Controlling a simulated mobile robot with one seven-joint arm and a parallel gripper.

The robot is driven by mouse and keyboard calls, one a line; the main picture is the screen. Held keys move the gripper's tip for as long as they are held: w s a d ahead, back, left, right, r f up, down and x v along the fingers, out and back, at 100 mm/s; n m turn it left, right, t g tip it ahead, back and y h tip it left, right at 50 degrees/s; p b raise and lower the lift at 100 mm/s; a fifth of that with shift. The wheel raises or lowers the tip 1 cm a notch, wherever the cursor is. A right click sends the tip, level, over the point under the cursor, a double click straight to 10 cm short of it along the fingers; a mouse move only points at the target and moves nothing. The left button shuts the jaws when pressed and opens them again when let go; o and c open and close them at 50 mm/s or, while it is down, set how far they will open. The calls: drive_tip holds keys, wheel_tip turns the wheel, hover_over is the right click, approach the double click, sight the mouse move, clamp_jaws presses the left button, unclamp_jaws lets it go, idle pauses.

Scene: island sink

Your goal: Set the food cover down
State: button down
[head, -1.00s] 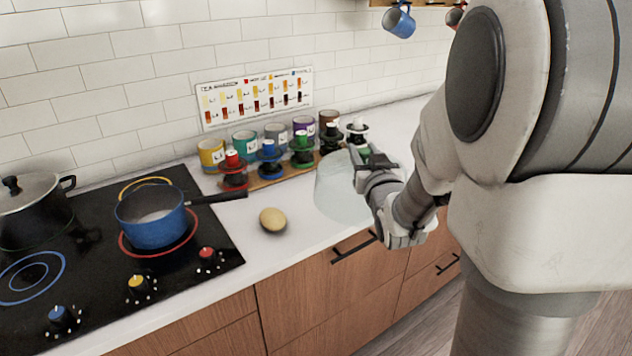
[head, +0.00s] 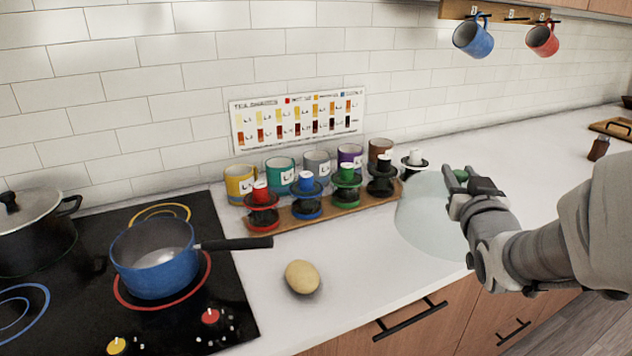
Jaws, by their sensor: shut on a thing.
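The food cover (head: 425,228) is a pale, see-through dome over the white counter, right of the tea rack. My gripper (head: 459,181) is at the top right of the cover, shut on it; a bit of green shows at the fingertips. My gripper partly hides the cover's right side. I cannot tell whether the cover's rim touches the counter.
A wooden rack (head: 330,211) with several colored stands and cups is left of the cover. A yellow potato-like item (head: 302,277) lies near the counter's front. A blue saucepan (head: 155,259) sits on the black stove (head: 228,315). The counter at right (head: 545,165) is mostly clear.

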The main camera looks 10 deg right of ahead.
drive_tip(key=shift+w+d+f, duration=0.1)
drive_tip(key=shift+w+d, duration=0.15)
drive_tip(key=shift+w, duration=0.05)
drive_tip(key=shift+w+f, duration=0.15)
drive_tip(key=shift+w, duration=0.15)
drive_tip(key=w+f+b, duration=0.3)
drive_tip(key=w+f, duration=0.7)
drive_tip(key=w, duration=0.1)
drive_tip(key=shift+a+f, duration=0.2)
drive_tip(key=shift+f, duration=0.05)
drive_tip(key=shift+f, duration=0.1)
drive_tip(key=shift+f, duration=0.1)
drive_tip(key=c, duration=0.5)
unclamp_jaws()
